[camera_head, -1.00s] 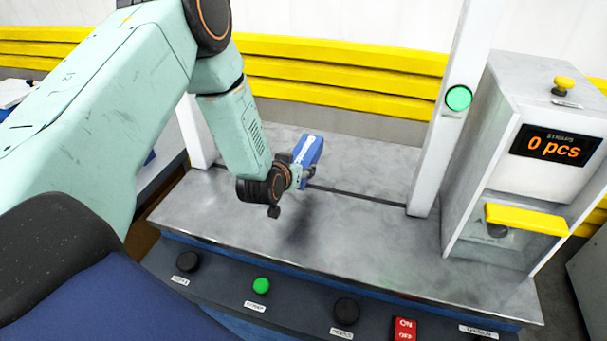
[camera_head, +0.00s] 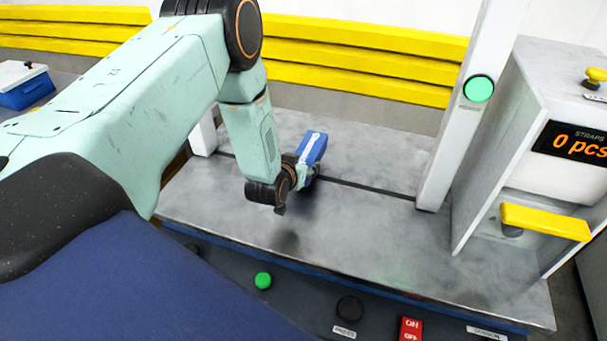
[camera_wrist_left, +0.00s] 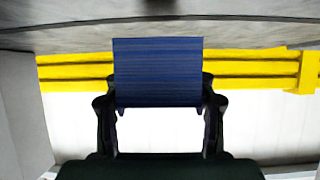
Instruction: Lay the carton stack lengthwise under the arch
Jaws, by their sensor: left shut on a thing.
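The carton stack (camera_head: 312,148) is a blue block with a white band on its side. My left gripper (camera_head: 303,177) is shut on it and holds it over the grey table, near the dark slot between the arch posts. In the left wrist view the stack (camera_wrist_left: 157,75) shows as a ribbed blue face between the two dark fingers (camera_wrist_left: 160,108). The arch shows as a white right post (camera_head: 468,115) and a left post (camera_head: 203,135) partly behind my arm; its top is out of view. Whether the stack touches the table is unclear. My right gripper is not in view.
A grey cabinet (camera_head: 520,180) with a counter reading 0 pcs and a yellow lever (camera_head: 545,222) stands at the right. A front panel carries buttons and a red switch (camera_head: 410,329). Yellow rails (camera_head: 365,55) run behind. The grey tabletop (camera_head: 375,240) is clear.

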